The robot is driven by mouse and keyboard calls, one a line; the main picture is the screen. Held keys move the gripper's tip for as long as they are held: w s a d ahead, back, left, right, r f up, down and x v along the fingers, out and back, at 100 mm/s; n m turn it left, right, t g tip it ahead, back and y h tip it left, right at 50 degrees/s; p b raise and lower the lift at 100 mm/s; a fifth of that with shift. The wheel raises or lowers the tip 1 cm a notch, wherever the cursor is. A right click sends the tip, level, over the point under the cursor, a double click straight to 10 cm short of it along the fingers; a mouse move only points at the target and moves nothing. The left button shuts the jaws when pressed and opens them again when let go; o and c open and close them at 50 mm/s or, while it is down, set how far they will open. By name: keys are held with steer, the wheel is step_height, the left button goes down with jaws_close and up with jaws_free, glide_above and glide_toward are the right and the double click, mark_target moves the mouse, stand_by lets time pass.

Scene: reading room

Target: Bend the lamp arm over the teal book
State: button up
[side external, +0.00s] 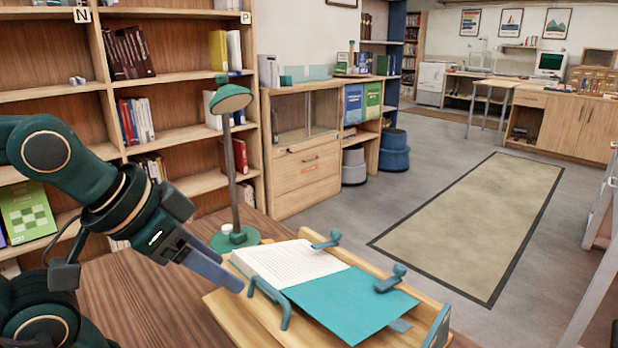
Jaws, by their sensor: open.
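A green desk lamp (232,98) stands at the back of the wooden desk. Its grey arm (231,165) rises nearly upright from a round green base (236,238), and its shade is at the top. The teal book (348,302) lies open on a wooden book rest in front of the lamp, showing a printed white page (287,261) at left. My gripper (232,280) is open and empty, low at the left of the book rest and in front of the lamp base. It appears apart from the lamp.
The wooden book rest (240,322) has teal clips (390,279) and a bent teal handle (270,297) around the book. Bookshelves (180,79) stand close behind the lamp. A small white round item (227,229) sits at the lamp base. Bare desk (160,305) shows at left.

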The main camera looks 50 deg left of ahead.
mark_target(220, 76)
steer(key=w+a+r+n+t+y, duration=0.1)
steer(key=w+a+r+t, duration=0.2)
steer(key=w+r+t, duration=0.75)
steer(key=w+a+r+n+g+y, duration=0.1)
steer(key=a+r+n+y, duration=0.2)
steer(key=a, duration=0.3)
steer(key=a+r+n+g+y, duration=0.2)
steer(key=a+r+n+y, duration=0.1)
steer(key=a+y, duration=0.2)
steer(key=w+a+r+n+g+y, duration=0.1)
steer(key=a+r+n+y, duration=0.1)
steer(key=a, duration=0.5)
steer(key=shift+w+a+r+n+g+y, duration=0.1)
steer(key=shift+w+r+n+g+y, duration=0.3)
steer(key=shift+y, duration=0.6)
steer(key=shift+a+f, duration=0.1)
steer(key=shift+a, duration=0.1)
steer(key=shift+x, duration=2.4)
jaws_close()
